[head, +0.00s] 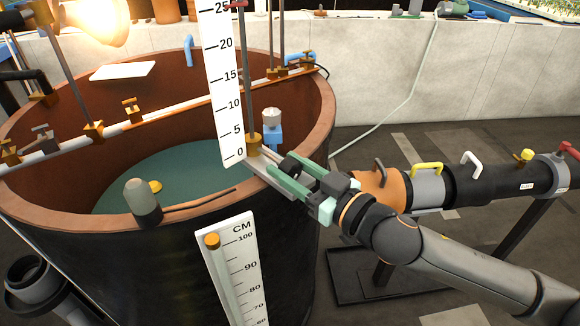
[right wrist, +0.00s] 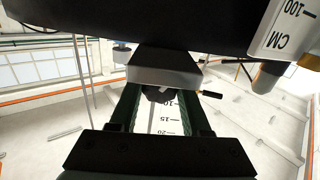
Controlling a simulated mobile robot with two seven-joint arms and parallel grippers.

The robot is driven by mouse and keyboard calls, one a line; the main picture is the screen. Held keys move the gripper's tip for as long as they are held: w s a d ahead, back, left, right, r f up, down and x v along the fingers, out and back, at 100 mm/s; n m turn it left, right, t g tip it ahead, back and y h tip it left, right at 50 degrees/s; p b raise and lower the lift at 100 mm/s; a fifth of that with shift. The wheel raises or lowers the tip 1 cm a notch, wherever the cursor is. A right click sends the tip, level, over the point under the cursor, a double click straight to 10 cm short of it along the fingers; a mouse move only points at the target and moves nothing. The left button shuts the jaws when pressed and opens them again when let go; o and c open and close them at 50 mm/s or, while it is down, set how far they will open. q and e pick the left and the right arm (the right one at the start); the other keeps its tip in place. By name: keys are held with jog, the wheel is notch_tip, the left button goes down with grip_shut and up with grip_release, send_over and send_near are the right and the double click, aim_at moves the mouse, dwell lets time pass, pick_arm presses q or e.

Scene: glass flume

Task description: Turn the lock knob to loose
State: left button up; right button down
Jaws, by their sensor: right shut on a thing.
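The lock knob (head: 290,164) is a small dark knob at the metal bracket on the tank's near right rim, by the brass foot of the thin rod. My right gripper (head: 284,165) reaches in from the right, its green fingers on either side of the knob and shut on it. In the right wrist view the dark knob (right wrist: 158,93) sits between the two fingers, below a grey block (right wrist: 165,68). The fingers hide part of the knob, and no mark of its turn can be read. My left gripper is not in view.
A white 0–25 scale board (head: 222,90) stands upright just left of the rod. A second scale marked CM (head: 243,262) is on the tank's outside. A grey-topped blue fitting (head: 272,125) stands close behind the gripper. A black pipe (head: 490,185) with coloured handles runs right.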

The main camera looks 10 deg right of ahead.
jog(key=shift+n, duration=0.3)
jog(key=shift+n+p, duration=0.4)
jog(key=shift+c, duration=1.8)
grip_release()
jog(key=b+v, duration=0.2)
jog(key=v, duration=1)
jog(key=shift+s+d, duration=0.2)
